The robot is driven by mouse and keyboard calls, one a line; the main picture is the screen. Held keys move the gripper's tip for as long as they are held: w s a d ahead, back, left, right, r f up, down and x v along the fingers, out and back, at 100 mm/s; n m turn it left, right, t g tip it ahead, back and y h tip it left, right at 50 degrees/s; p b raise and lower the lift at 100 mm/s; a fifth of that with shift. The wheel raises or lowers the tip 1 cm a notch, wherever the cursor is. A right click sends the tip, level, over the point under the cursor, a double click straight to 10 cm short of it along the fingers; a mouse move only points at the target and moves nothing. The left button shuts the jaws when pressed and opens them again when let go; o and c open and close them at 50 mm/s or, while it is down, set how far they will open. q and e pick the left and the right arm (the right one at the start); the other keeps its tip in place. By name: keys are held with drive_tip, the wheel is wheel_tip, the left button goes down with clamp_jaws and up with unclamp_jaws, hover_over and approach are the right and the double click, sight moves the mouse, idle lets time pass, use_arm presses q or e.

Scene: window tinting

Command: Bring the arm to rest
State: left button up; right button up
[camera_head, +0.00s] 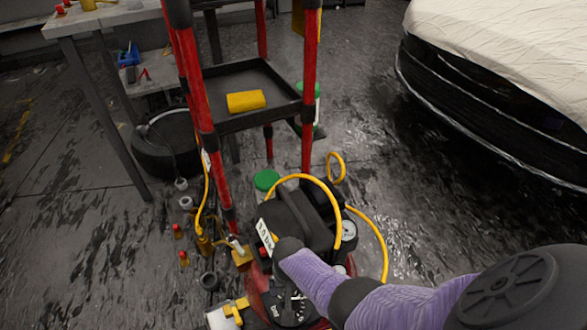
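One of my arms (315,278), with purple links and dark joints, comes in from the lower right. It reaches toward the middle bottom of the head view. Its dark far end is in front of a black and red compressor (297,217). I cannot tell whether the arm touches the compressor. No gripper fingers can be made out at this end. My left arm and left gripper do not show.
A yellow hose (383,257) loops around the compressor. Small fittings lie at left, near a tire (165,150). A covered car (500,45) stands at right. Open floor lies between.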

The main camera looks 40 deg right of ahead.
use_arm(q)
drive_tip(key=shift+v, duration=0.9)
use_arm(e)
wheel_tip(320, 180, up, 2)
drive_tip(key=shift+r, duration=0.15)
use_arm(q)
drive_tip(key=shift+w+a, duration=0.1)
drive_tip(key=shift+w, duration=0.05)
